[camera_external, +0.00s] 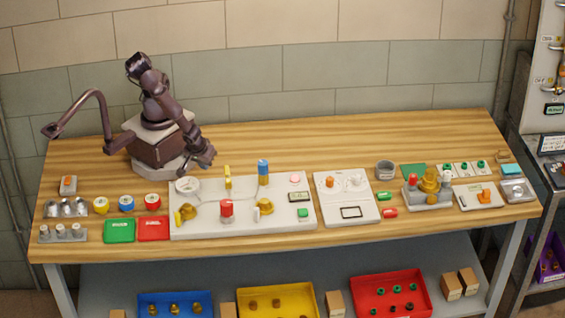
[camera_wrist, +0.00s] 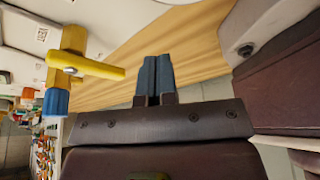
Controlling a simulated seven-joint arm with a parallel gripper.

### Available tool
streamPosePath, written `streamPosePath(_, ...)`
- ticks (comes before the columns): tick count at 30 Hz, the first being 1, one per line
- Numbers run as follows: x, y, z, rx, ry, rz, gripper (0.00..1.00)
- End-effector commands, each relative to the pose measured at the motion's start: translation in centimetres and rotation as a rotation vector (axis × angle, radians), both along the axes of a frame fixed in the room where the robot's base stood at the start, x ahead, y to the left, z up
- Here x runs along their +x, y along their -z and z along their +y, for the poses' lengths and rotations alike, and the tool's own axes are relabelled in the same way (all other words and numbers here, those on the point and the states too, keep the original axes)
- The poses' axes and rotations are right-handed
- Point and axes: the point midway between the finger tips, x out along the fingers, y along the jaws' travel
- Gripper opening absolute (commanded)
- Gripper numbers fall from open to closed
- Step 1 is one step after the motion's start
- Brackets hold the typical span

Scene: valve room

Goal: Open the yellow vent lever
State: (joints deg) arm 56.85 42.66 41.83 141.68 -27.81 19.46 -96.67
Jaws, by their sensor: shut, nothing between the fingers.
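The yellow vent lever (camera_external: 228,181) stands on the pale panel (camera_external: 305,222), toward its back edge. In the wrist view a yellow lever (camera_wrist: 97,67) lies left of my fingers, its rounded end pointing toward them. A brass post with a blue cap (camera_external: 263,167) stands right of the lever. In the wrist view the blue cap (camera_wrist: 55,103) shows at the left, and the lever overlaps the post. My gripper (camera_external: 208,163) is above the panel's back left part, left of the lever. Its fingers (camera_wrist: 157,60) are together and empty, with a visible gap to the lever.
A white round dial (camera_external: 187,186) sits on the panel close to my gripper. Red-capped (camera_external: 226,208) and brass (camera_external: 264,206) fittings stand toward its front. A second white panel (camera_external: 345,198) lies to the right. The wooden table behind the panels is clear.

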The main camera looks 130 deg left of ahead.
Motion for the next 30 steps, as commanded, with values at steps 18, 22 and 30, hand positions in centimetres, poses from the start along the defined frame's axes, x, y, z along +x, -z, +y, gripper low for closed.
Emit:
streamPosePath(18, -1.6, -6.8, -1.9, -0.009, -0.002, -0.008, 0.00)
streamPosePath(22, -2.0, -7.9, -2.3, -0.010, -0.002, -0.002, 0.00)
streamPosePath(30, -2.2, -8.9, -2.4, -0.002, -0.004, -0.004, 0.00)
